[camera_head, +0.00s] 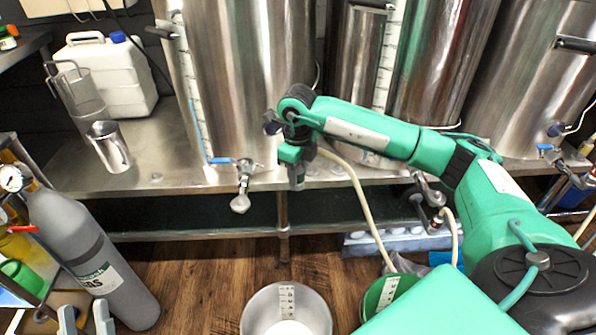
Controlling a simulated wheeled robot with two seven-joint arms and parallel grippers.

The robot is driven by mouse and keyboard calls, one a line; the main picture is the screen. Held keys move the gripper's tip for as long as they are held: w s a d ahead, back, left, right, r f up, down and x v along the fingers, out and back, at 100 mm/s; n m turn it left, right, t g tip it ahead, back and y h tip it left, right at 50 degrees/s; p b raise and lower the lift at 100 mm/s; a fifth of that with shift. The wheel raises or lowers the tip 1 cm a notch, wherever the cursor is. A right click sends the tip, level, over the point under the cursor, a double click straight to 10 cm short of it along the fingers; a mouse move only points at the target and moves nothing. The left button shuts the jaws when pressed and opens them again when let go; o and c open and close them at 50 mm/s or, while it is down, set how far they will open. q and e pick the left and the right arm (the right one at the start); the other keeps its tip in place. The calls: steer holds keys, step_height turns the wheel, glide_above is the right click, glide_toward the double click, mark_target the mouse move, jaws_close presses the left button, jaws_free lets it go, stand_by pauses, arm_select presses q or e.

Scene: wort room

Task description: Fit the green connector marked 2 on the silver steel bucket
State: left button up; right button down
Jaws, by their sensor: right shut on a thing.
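My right gripper (297,177) is at the end of the green arm, in front of the tall steel vessel by the tap. It is shut on a connector at the end of a pale hose (358,187). The connector is mostly hidden, and no mark 2 is readable on it. The silver steel bucket (258,306) stands on the floor at the bottom centre, below and apart from the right gripper. A scale strip shows inside it. My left gripper (85,319) is at the bottom left edge, with its two grey fingers apart and nothing between them.
A vessel tap (242,186) with a blue handle is just left of the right gripper. A green bucket (371,299) stands right of the steel one, partly behind my arm. A grey gas cylinder (83,232) leans at left. The steel bench (165,180) holds a white canister (103,82) and a metal cup (110,150).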

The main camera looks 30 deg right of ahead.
steer(key=shift+r+p, duration=1.35)
steer(key=shift+r, duration=0.8)
